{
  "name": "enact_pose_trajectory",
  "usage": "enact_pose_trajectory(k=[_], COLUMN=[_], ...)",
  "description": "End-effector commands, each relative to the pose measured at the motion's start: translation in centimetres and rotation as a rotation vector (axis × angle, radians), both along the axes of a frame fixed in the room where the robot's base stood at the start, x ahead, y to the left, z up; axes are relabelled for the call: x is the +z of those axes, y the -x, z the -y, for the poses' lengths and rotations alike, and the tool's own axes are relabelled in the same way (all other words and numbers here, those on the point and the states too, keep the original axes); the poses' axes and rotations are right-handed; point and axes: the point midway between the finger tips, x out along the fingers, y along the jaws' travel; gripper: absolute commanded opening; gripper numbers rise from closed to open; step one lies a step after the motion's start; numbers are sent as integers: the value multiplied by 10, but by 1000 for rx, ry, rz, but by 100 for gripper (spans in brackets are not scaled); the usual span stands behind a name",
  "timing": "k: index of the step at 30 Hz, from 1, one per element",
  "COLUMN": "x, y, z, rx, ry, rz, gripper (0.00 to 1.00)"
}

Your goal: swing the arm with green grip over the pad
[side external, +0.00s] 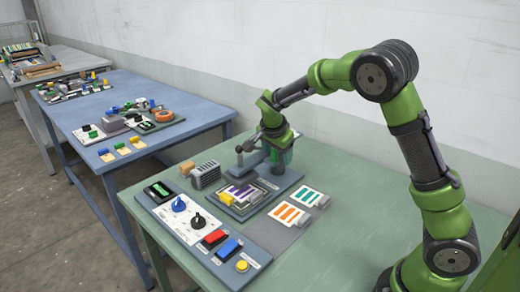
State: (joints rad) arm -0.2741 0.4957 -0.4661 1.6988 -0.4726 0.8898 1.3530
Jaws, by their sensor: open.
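The press stands on the green table behind the pad (226,198), and its grey body (277,168) is partly covered by my arm. A grey swing arm with a round end (239,150) shows left of the press body. Green shows beside the press body under my wrist; I cannot tell which part is the grip. My gripper (262,146) is open at the press, its fingers small and hard to make out. I cannot tell whether it touches the press.
A control panel (188,234) with knobs, rockers and a yellow button (242,266) runs along the front left. Orange-striped (289,214) and teal-striped (310,197) sheets lie right of the pad. A grey ribbed block (206,175) stands left of the press.

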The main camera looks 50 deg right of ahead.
Motion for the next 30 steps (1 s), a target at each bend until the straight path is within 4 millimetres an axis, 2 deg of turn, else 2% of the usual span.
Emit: enact_pose_trajectory(k=[14, 30], x=[1, 53], y=[-7, -7], z=[0, 0], rx=[1, 1], ry=[0, 0], rz=[2, 3], gripper=[68, 68])
